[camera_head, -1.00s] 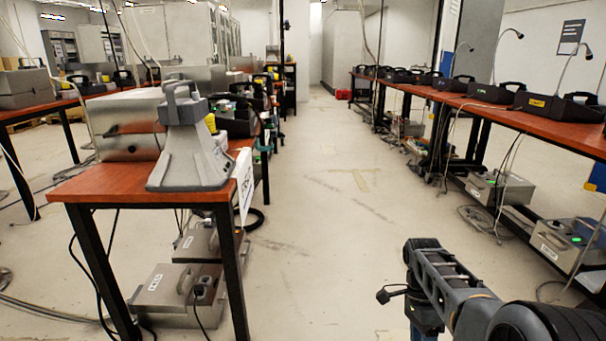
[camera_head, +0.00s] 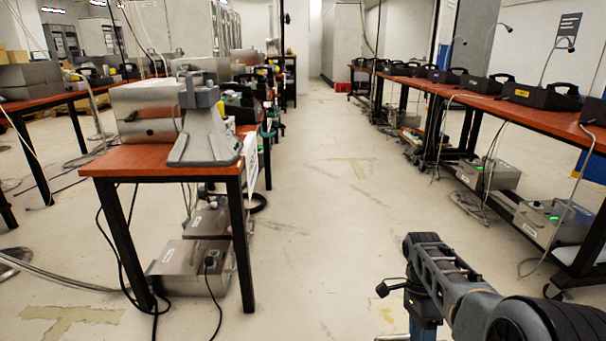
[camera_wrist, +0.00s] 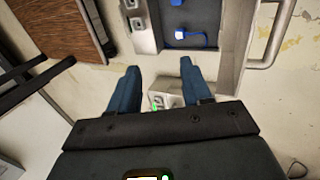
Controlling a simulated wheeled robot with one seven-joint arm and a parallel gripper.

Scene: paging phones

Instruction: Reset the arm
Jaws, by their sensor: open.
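My arm shows at the lower right of the head view, folded over the bare aisle floor. The tip of my gripper (camera_head: 422,325) points down there, partly cut off by the bottom edge. In the wrist view my gripper (camera_wrist: 160,80) has its two blue fingers apart, with nothing between them. Beyond the fingers lie a metal case with a dark inside (camera_wrist: 190,25) and a small light box with a green light (camera_wrist: 165,95).
A red-topped table (camera_head: 130,158) with a grey stand (camera_head: 203,135) is on the left. A long red-topped bench (camera_head: 480,100) with black paging phones (camera_head: 545,95) runs along the right. Metal boxes (camera_head: 190,270) sit under the left table. The aisle (camera_head: 330,220) between is clear.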

